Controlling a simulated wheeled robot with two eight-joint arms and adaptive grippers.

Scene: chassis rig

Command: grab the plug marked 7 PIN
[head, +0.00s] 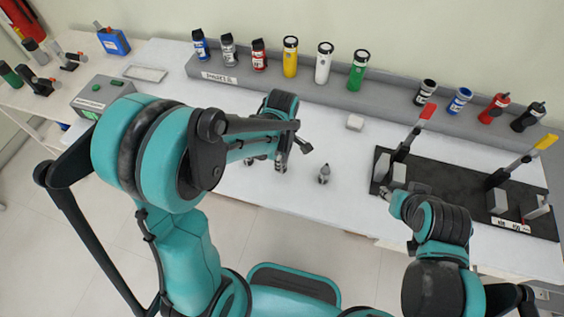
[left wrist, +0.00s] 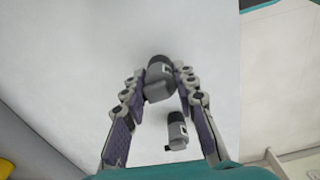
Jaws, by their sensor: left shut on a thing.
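Two small grey-and-black plugs are in view. In the left wrist view, one plug (left wrist: 158,80) is between the fingertips of my left gripper (left wrist: 161,84), which is shut on it. The other plug (left wrist: 177,130) is apart from it on the white table, and it stands there in the head view (head: 324,174). In the head view my left gripper (head: 280,160) is over the table's near part and largely hides the held plug. The plugs' markings are too small to read. My right gripper (head: 388,194) is by the black fixture board; its jaw state is unclear.
A grey rack (head: 300,85) with several coloured bottles runs along the back. The black fixture board (head: 450,195) with red and yellow clamp levers is at the right. A small white block (head: 355,122) lies mid-table. A grey box (head: 98,95) stands at the left.

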